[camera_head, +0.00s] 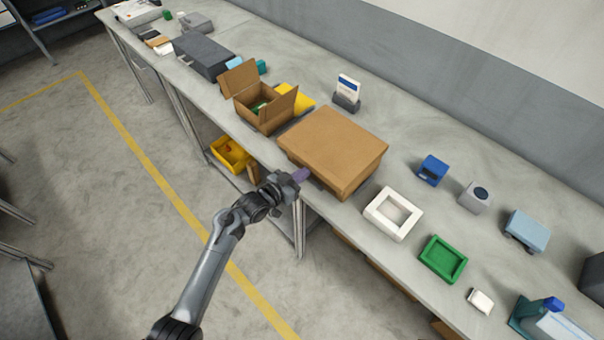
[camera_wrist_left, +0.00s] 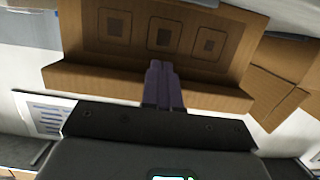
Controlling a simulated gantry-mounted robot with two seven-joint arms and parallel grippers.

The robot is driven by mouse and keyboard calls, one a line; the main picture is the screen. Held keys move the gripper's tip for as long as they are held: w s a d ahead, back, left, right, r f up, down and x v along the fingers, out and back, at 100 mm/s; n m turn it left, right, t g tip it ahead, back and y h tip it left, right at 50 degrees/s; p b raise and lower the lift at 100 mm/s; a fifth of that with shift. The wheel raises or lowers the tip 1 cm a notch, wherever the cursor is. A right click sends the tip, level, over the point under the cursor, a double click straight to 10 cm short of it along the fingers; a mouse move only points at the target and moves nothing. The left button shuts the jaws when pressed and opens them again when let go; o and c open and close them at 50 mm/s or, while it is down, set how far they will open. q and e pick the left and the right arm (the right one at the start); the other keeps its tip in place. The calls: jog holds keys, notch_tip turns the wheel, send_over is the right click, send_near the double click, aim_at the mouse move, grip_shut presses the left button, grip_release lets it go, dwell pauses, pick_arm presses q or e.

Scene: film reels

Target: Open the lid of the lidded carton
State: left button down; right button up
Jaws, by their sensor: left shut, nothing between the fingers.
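The lidded carton (camera_head: 333,140) is a large brown box with a flat, closed lid on the workbench. In the left wrist view the carton (camera_wrist_left: 215,62) fills the upper middle, showing a face with three printed squares and a plain band below it. My left gripper (camera_head: 300,175) is at the carton's front left lower side, near the bench's front edge. Its purple fingers (camera_wrist_left: 160,68) are together with nothing between them and point at the carton's face. I cannot tell whether they touch it. My right gripper is not in view.
An open carton (camera_head: 262,117) with raised flaps stands left of the lidded one. A white frame (camera_head: 393,213) and a green tray (camera_head: 443,260) lie to its right. A card holder (camera_head: 346,98) stands behind. A yellow bin (camera_head: 230,153) sits below the bench (camera_head: 440,130).

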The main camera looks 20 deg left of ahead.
pick_arm(q)
notch_tip(320, 180, up, 7)
jog(key=w+p, duration=0.1)
jog(key=p, duration=0.4)
jog(key=shift+w+d, duration=0.35)
jog(key=shift+d, duration=0.05)
jog(key=shift+w+d+r+p, duration=0.2)
jog(key=shift+w+r+p, duration=0.15)
jog(key=shift+r, duration=0.3)
jog(key=shift+w+d+r+p, duration=0.2)
jog(key=shift+w+r+p, duration=0.15)
jog(key=shift+r, duration=0.25)
jog(key=shift+w+d+r+p, duration=0.2)
jog(key=shift+w+r, duration=0.2)
jog(key=shift+r, duration=0.15)
jog(key=shift+w+d+r+p, duration=0.2)
jog(key=shift+w+r, duration=0.15)
jog(key=shift+r, duration=0.2)
jog(key=shift+w+r, duration=0.1)
